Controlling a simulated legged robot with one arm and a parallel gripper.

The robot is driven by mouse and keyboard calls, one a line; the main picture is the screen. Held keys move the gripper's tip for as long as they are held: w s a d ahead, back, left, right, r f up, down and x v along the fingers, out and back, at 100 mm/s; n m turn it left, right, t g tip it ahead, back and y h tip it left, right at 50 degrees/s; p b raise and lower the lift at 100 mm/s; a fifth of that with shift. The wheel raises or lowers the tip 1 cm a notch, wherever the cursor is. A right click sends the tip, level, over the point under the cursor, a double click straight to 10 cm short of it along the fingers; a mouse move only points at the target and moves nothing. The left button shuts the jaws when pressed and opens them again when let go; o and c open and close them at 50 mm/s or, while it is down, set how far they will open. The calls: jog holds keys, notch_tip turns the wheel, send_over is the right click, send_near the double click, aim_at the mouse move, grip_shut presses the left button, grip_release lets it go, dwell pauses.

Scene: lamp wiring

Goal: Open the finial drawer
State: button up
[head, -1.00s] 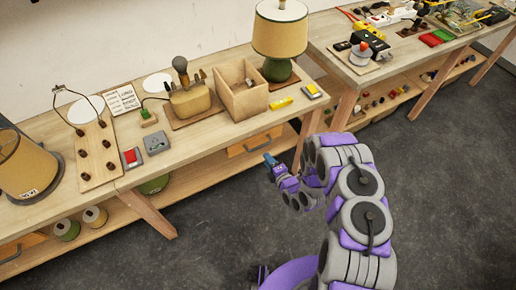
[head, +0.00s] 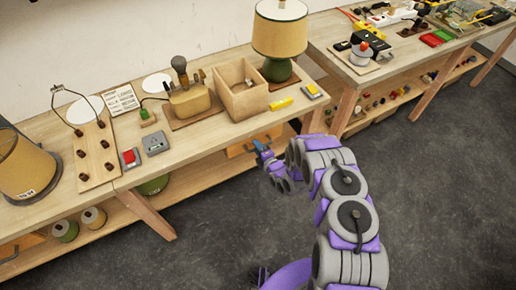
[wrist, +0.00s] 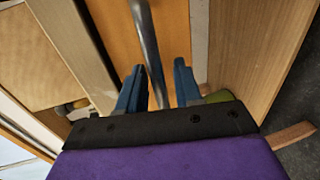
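The finial drawer (wrist: 178,30) has an orange-brown wooden front under the bench top and looks closed. In the head view its front (head: 238,149) is partly hidden by my gripper. Its metal bar handle (wrist: 147,45) runs between my two blue fingers in the wrist view. My gripper (wrist: 158,88) is open, with a finger on each side of the bar and gaps visible between them. In the head view my gripper (head: 260,146) is at the drawer front, below the bench edge; contact cannot be told there.
The wooden bench (head: 190,150) carries an open wooden box (head: 243,97), a green lamp (head: 278,68) and a yellow block (head: 281,104) above the drawer. A lower shelf (head: 110,215) holds spools. A second bench (head: 400,60) stands right. The floor in front is clear.

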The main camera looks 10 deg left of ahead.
grip_shut()
jog(key=shift+s, duration=0.1)
jog(key=shift+f, duration=0.15)
